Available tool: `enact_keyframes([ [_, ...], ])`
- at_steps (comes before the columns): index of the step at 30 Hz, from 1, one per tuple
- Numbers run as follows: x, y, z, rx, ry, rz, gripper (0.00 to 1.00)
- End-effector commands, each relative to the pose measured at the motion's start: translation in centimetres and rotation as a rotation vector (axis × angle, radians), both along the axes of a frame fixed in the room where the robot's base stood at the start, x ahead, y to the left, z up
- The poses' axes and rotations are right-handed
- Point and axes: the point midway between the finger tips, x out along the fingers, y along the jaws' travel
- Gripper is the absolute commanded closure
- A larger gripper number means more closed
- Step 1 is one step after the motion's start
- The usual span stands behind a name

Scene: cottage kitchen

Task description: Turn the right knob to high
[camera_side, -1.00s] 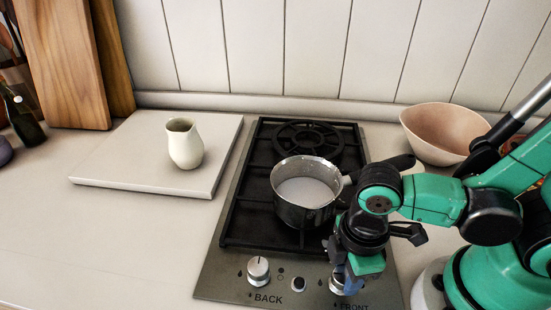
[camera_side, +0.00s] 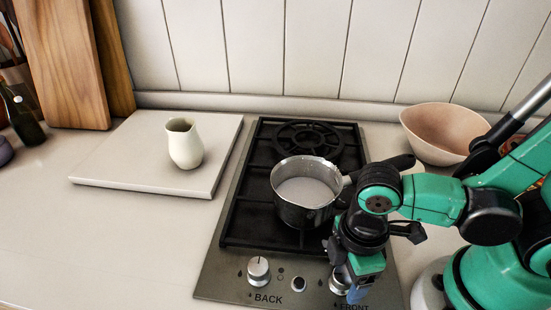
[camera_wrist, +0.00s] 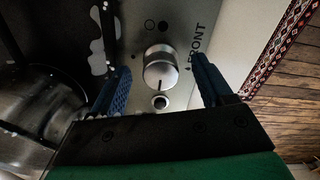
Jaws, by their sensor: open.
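The right knob (camera_side: 340,281), a silver dial by the word FRONT, is on the stove's front panel, partly hidden by my gripper in the side view. In the wrist view the knob (camera_wrist: 160,68) shows whole, with a dark mark on its edge toward the bottom of the picture. My gripper (camera_side: 353,290) points down at it. In the wrist view its blue fingers (camera_wrist: 159,80) are apart, one on each side of the knob, with gaps showing in the picture. I cannot tell how far above the panel the fingertips are.
The left knob (camera_side: 258,270), marked BACK, and a small black button (camera_side: 298,284) are left of it. A saucepan (camera_side: 307,195) with pale liquid stands on the grate close behind my gripper. A jug (camera_side: 185,144) stands on a white board (camera_side: 120,178). A bowl (camera_side: 440,134) is at the back right.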

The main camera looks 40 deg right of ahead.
Motion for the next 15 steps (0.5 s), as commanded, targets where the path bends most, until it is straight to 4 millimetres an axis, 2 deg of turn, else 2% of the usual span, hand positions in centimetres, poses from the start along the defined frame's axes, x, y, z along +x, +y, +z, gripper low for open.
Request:
enact_keyframes([
  [7,0.0,0.0,0.8,0.000,0.000,0.000,0.27],
  [15,-0.1,0.0,2.8,0.000,0.000,0.000,0.27],
])
